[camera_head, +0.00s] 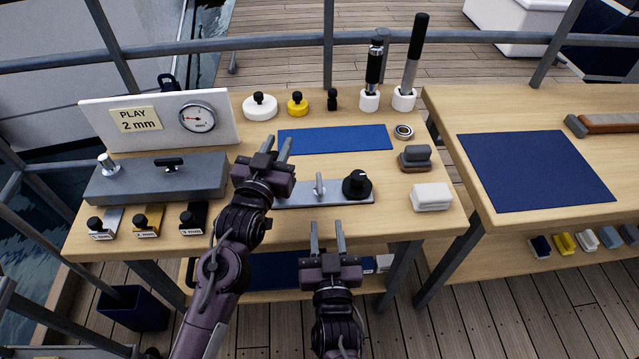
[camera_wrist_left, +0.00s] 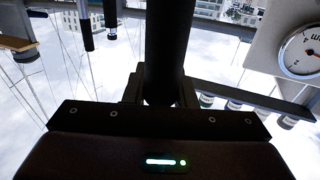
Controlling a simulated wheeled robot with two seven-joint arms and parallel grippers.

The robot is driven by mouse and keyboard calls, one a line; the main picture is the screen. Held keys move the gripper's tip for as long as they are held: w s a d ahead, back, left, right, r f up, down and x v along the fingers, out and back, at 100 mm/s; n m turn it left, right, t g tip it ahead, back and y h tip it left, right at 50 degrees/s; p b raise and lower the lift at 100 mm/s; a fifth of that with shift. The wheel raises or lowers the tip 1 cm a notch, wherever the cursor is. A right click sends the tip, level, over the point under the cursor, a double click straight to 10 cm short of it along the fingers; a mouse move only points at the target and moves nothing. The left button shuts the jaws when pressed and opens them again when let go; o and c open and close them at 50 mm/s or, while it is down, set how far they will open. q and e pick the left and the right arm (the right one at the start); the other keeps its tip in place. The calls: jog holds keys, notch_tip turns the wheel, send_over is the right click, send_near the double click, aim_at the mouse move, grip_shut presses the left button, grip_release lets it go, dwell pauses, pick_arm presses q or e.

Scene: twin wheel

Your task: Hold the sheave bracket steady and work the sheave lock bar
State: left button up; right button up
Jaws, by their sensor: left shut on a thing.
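A flat silver plate (camera_head: 297,196) lies on the left bench with an upright silver lever (camera_head: 319,185) and a round black knob (camera_head: 356,184); it looks like the sheave bracket and lock bar, though I cannot be sure. My left gripper (camera_head: 275,149) is over the plate's left end and hides it. In the left wrist view it is shut on a dark, thick post (camera_wrist_left: 170,45); whether this belongs to the bracket I cannot tell. My right gripper (camera_head: 327,238) is open and empty, in front of the bench's front edge, apart from the plate.
A white panel (camera_head: 164,136) reads "PLAY 2 mm" and carries a round gauge (camera_head: 197,118). A grey block (camera_head: 205,172) with a peg and black knob lies left. Small labelled pieces (camera_head: 148,221) stand in front. A blue mat (camera_head: 335,139) lies behind the plate; a white block (camera_head: 432,196) lies right.

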aim_at(321, 197)
jog(key=shift+s+a+f, duration=0.15)
jog(key=shift+s+f, duration=0.05)
jog(key=shift+f, duration=0.1)
jog(key=shift+w+f, duration=0.1)
jog(key=shift+w, duration=0.05)
jog(key=w, duration=1.1)
jog(key=shift+w, duration=0.25)
grip_shut()
grip_release()
